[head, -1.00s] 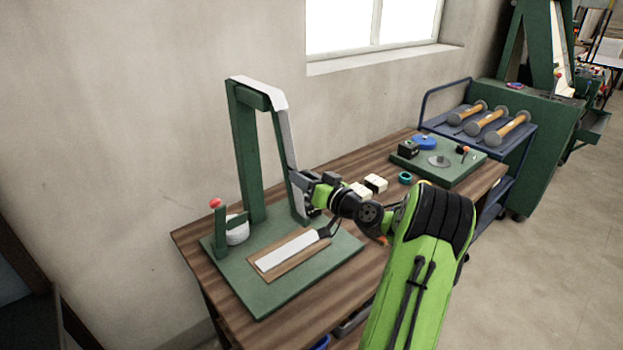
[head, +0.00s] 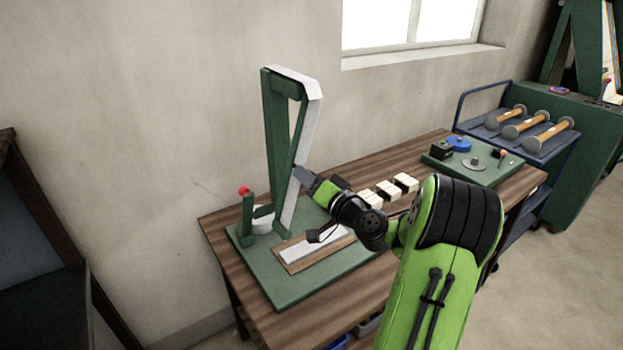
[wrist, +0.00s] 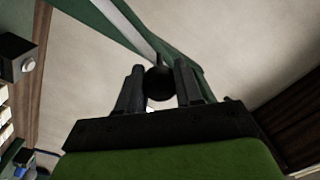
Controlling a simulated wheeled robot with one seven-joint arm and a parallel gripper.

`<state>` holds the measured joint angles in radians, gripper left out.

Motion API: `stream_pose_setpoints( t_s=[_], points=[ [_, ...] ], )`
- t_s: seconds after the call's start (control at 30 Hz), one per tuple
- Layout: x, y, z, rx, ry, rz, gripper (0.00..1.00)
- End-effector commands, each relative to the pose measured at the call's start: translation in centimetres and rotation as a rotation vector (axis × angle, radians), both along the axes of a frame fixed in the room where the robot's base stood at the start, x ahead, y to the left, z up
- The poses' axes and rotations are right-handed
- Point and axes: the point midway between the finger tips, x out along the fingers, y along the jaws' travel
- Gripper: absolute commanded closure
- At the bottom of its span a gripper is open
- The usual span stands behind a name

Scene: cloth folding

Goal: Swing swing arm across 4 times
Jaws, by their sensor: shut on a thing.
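The swing arm (head: 303,130) is a pale strip hung from the top of a green upright frame (head: 276,125) on a green base board. Its lower end slants left, close to the post. My gripper (head: 303,177) is at the strip's lower part. In the wrist view my gripper's two dark fingers (wrist: 158,88) sit on either side of a round dark knob (wrist: 158,79) and are shut on it. The swing arm passes behind the knob there (wrist: 133,30). The fingertips are too small to make out in the head view.
A wooden plate with a pale strip (head: 312,246) lies on the board in front. Several cream blocks (head: 388,188) are to the right. The wall is close behind.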

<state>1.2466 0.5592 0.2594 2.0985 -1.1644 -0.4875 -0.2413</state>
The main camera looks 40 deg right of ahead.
Motion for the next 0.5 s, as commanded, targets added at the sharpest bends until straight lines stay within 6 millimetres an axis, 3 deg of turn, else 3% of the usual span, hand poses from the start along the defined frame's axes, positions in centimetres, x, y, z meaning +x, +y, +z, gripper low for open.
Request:
stream_pose_setpoints(
  t_s=[0.23,0.27,0.4,0.5],
  points=[
    [0.07,0.29,-0.05,0.006,0.0,0.008,1.0],
    [0.07,0.29,-0.04,0.006,0.001,0.009,0.63],
    [0.07,0.24,-0.01,0.005,0.0,0.007,0.42],
    [0.05,0.19,-0.01,0.003,0.0,0.006,0.39]
  ],
)
